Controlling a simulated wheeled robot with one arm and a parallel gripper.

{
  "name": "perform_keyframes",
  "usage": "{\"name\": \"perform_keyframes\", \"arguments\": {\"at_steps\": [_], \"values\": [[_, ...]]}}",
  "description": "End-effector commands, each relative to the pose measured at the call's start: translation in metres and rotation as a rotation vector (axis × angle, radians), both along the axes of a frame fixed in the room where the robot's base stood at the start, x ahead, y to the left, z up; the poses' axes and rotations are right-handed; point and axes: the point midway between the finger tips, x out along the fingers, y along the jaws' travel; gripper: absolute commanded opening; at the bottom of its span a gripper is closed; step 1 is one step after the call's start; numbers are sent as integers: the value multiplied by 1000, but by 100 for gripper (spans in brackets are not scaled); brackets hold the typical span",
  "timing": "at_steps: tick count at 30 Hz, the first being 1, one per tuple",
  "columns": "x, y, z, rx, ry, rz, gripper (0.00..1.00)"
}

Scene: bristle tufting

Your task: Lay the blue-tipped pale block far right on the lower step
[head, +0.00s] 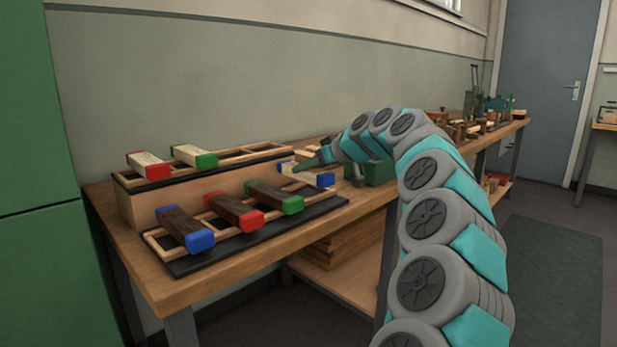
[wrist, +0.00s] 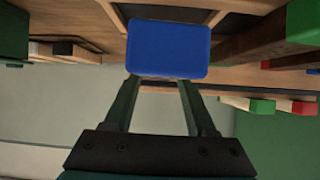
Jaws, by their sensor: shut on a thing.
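The blue-tipped pale block (head: 306,175) is in my gripper (head: 310,165), over the far right of the lower step (head: 328,206). Its blue end fills the top middle of the wrist view (wrist: 168,48), between the two dark green fingers (wrist: 158,82). I cannot tell whether it touches the step. On the lower step lie dark blocks with a blue tip (head: 186,228), a red tip (head: 234,212) and a green tip (head: 275,197), left to right. The green-tipped one is the held block's nearest neighbour.
The upper step (head: 250,156) carries a red-tipped pale block (head: 148,164) and a green-tipped pale block (head: 195,156) on its left part; its right part is bare. A green box (head: 378,172) stands right of the rack on the wooden bench (head: 190,290).

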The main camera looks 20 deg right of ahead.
Motion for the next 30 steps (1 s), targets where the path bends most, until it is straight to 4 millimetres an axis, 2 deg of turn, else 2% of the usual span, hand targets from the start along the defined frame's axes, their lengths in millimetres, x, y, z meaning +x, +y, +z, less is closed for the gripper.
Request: {"name": "perform_keyframes", "arguments": {"at_steps": [7,20,21,28,30], "values": [[-1,1,-25,2,0,1,0],[0,0,-33,0,-2,-1,0],[0,0,-32,0,-1,-1,59],[-1,0,-32,0,-1,0,85],[0,0,-32,0,-1,0,87]]}}
